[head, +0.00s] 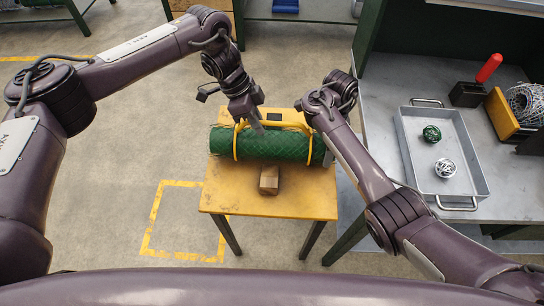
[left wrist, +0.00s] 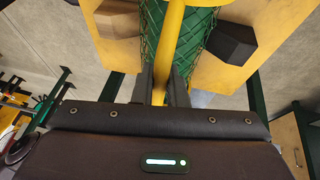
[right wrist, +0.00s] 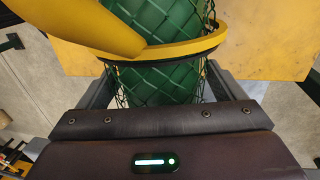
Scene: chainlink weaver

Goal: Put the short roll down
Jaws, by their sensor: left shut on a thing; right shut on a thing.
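The short roll (head: 275,146) is a green chain-link roll with yellow bands and a yellow handle (left wrist: 168,45). It lies sideways over a small yellow table (head: 310,200); I cannot tell whether it touches the top. My left gripper (head: 257,122) is shut on the handle above the roll, and its fingers show in the left wrist view (left wrist: 160,88). My right gripper (right wrist: 158,88) has its fingers apart on either side of the roll, near a banded end. In the head view my right arm hides part of that gripper and that end.
A wooden block (head: 269,180) stands on the table in front of the roll. A dark block (left wrist: 232,42) is on the other side. At right, a grey bench holds a metal tray (head: 405,150) with two wire balls and a red-handled tool (head: 489,68). Yellow tape (head: 152,220) marks the floor.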

